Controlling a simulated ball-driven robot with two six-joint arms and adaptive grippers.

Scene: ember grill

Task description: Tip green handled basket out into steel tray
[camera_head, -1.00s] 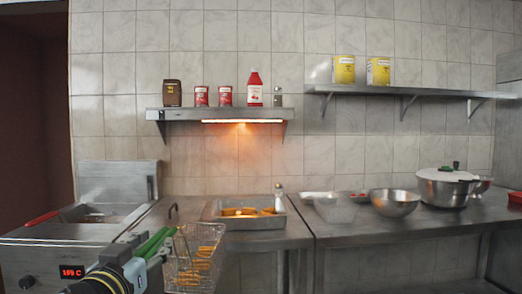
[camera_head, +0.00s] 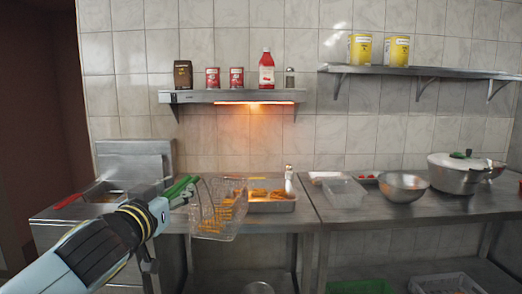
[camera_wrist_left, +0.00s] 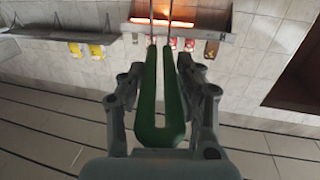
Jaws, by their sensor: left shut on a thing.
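The green handled basket (camera_head: 212,208) is a wire mesh fry basket with orange-brown food inside. My left gripper (camera_head: 187,193) is shut on its green handle, which also shows between the fingers in the left wrist view (camera_wrist_left: 160,110). The basket hangs in the air, tilted, in front of the counter and at the left end of the steel tray (camera_head: 272,205). The tray sits on the counter under the lit heat lamp and holds golden food. The basket hides the tray's left part. My right gripper is not in view.
A fryer (camera_head: 112,195) with a red-handled basket stands at the left. A salt shaker (camera_head: 288,172) stands behind the tray. A clear container (camera_head: 344,192), a steel bowl (camera_head: 403,186) and a lidded pot (camera_head: 462,172) stand to the right. A shelf with the lamp (camera_head: 232,97) hangs above.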

